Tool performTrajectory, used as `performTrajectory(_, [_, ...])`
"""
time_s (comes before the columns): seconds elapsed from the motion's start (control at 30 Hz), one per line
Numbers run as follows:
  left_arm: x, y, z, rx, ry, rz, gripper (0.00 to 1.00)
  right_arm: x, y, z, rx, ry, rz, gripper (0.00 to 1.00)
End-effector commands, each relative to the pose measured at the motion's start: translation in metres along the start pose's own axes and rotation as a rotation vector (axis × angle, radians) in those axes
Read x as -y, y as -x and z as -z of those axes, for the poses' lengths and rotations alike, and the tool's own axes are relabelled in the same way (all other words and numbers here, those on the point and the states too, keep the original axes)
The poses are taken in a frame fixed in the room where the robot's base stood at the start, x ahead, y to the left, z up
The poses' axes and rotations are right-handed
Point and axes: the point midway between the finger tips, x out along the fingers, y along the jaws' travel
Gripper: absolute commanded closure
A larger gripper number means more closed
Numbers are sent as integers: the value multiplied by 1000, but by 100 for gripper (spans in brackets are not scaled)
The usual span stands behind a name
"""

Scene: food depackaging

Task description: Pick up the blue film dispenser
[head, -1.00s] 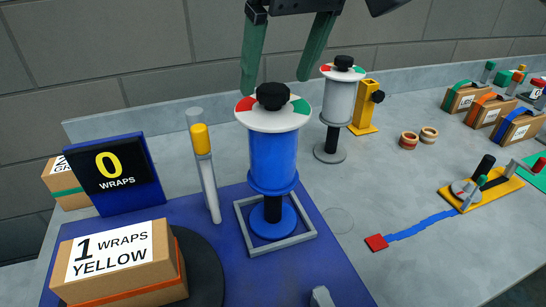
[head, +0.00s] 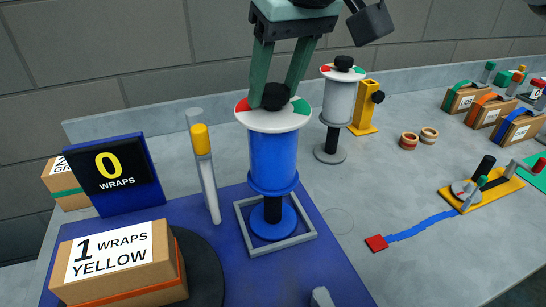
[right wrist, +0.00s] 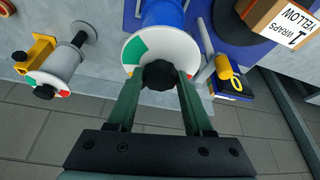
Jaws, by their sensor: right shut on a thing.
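The blue film dispenser (head: 273,165) stands upright on a round blue base inside a square grey frame on the blue mat. On top it has a red, white and green disc and a black knob (head: 276,96). My right gripper (head: 274,99) comes down from above, its green fingers shut on the knob. The right wrist view shows the fingers (right wrist: 160,82) on both sides of the knob, with the disc (right wrist: 138,50) beyond and part of the blue body (right wrist: 163,13). My left gripper is in neither view.
A grey dispenser (head: 340,105) stands close behind to the right. A post with a yellow part (head: 201,140) stands just left. A box labelled 1 wraps yellow (head: 118,262) and a "0 wraps" display (head: 108,172) are at the left.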

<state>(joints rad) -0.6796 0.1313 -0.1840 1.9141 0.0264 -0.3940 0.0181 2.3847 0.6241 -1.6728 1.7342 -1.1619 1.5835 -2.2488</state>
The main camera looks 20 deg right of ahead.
Motion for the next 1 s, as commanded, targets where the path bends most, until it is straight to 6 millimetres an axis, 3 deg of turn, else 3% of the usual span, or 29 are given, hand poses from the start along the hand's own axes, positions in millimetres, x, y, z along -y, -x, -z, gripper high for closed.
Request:
performTrajectory(0.03, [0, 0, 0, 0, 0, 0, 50, 0, 0, 0, 0, 0, 0, 79])
performTrajectory(0.23, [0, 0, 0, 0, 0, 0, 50, 0, 0, 0, 0, 0, 0, 100])
performTrajectory(1.0, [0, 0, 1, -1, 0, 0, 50, 0, 4, 2, -4, 0, 1, 100])
